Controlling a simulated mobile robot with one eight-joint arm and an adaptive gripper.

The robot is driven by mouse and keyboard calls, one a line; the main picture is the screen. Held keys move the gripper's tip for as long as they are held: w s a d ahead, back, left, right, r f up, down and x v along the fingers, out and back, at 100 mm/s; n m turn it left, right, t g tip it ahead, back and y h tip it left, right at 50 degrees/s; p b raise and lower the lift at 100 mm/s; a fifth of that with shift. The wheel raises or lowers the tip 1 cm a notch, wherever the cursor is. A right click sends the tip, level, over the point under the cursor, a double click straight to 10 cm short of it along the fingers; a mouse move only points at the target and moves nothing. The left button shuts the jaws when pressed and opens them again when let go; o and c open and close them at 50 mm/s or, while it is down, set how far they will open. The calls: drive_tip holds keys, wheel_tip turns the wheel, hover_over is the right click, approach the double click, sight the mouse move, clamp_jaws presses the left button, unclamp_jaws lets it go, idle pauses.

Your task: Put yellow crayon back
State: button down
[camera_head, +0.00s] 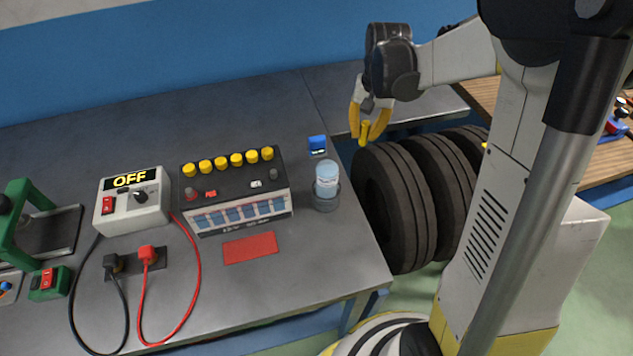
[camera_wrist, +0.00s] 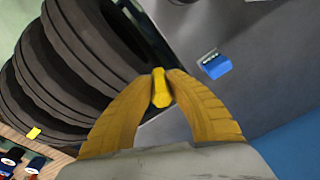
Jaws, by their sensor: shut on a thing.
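My gripper (camera_head: 365,121) is shut on a yellow crayon (camera_head: 365,130) and holds it in the air beside the table's right edge, near the tires. In the wrist view the yellow crayon (camera_wrist: 161,88) sits between the tips of the yellow fingers of my gripper (camera_wrist: 162,95). A small blue box (camera_head: 318,145) stands on the table to the left of the gripper. The blue box also shows in the wrist view (camera_wrist: 217,67), to the right of the crayon. Whether the box is open on top is too small to tell.
Stacked black tires (camera_head: 405,210) stand against the table's right edge, below the gripper. A bottle (camera_head: 327,178) in a dark holder, a battery (camera_head: 236,195) with yellow caps and a red mat (camera_head: 250,248) are on the grey table (camera_head: 330,285). A control box (camera_head: 131,205) reads OFF.

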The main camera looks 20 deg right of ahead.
drive_tip(key=a+f+b, duration=0.1)
drive_tip(key=a+f, duration=0.1)
drive_tip(key=a, duration=0.1)
drive_tip(key=s+a+f+b, duration=0.1)
drive_tip(key=a+f, duration=0.1)
drive_tip(key=a, duration=0.1)
drive_tip(key=s+a+f+b, duration=0.1)
drive_tip(key=a+f, duration=0.1)
drive_tip(key=a, duration=0.1)
drive_tip(key=shift+s+a+f, duration=0.1)
drive_tip(key=shift+s+a, duration=0.05)
drive_tip(key=shift+a, duration=0.25)
drive_tip(key=shift+a+f, duration=0.1)
drive_tip(key=shift+f, duration=0.05)
wheel_tip(320, 180, down, 4)
drive_tip(key=b, duration=0.2)
drive_tip(key=shift+b, duration=0.3)
drive_tip(key=c, duration=1.4)
unclamp_jaws()
